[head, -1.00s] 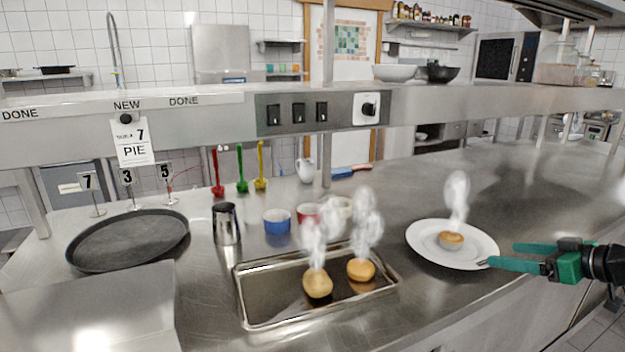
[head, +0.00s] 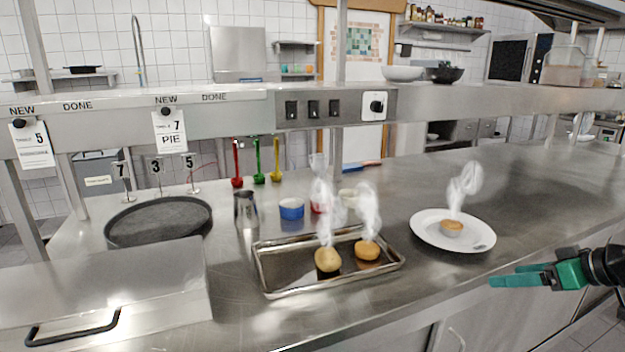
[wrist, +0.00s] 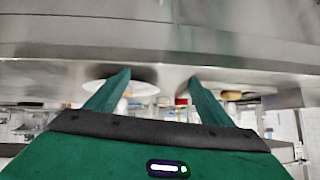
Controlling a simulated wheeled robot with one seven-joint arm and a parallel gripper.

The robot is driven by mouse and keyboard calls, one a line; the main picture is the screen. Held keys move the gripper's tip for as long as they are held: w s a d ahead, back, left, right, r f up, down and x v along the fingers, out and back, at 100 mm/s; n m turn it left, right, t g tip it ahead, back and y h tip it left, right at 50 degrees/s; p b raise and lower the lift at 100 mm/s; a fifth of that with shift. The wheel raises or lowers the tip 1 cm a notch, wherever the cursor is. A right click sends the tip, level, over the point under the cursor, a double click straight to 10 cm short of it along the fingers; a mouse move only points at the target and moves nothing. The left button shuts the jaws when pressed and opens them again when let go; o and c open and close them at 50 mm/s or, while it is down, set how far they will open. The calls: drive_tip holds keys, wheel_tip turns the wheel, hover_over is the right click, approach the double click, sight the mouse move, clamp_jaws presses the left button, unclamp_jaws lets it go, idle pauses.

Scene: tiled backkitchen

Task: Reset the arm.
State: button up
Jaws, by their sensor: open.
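My green gripper (head: 516,280) is at the right of the head view, in front of the counter's front edge and nearer than the white plate (head: 484,238). It is open and holds nothing. In the wrist view its two fingers (wrist: 160,82) stand apart with nothing between them in their grip. A steaming pie (head: 452,228) sits on the white plate, apart from my gripper.
A metal tray (head: 290,286) with two steaming baked items stands on the steel counter (head: 400,310). An overhead shelf (head: 440,101) spans the counter.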

drive_tip(key=s+a+m+g+h, duration=0.2)
drive_tip(key=s+a+m+g, duration=0.1)
drive_tip(key=s, duration=0.9)
drive_tip(key=s+a+m+g+h, duration=0.2)
drive_tip(key=s+m+g, duration=0.4)
drive_tip(key=s, duration=0.6)
drive_tip(key=shift+s+a+m+h, duration=0.25)
drive_tip(key=shift+a+m+h, duration=0.05)
drive_tip(key=shift+a+m, duration=0.35)
drive_tip(key=shift+w+f, duration=0.2)
drive_tip(key=shift+w, duration=0.45)
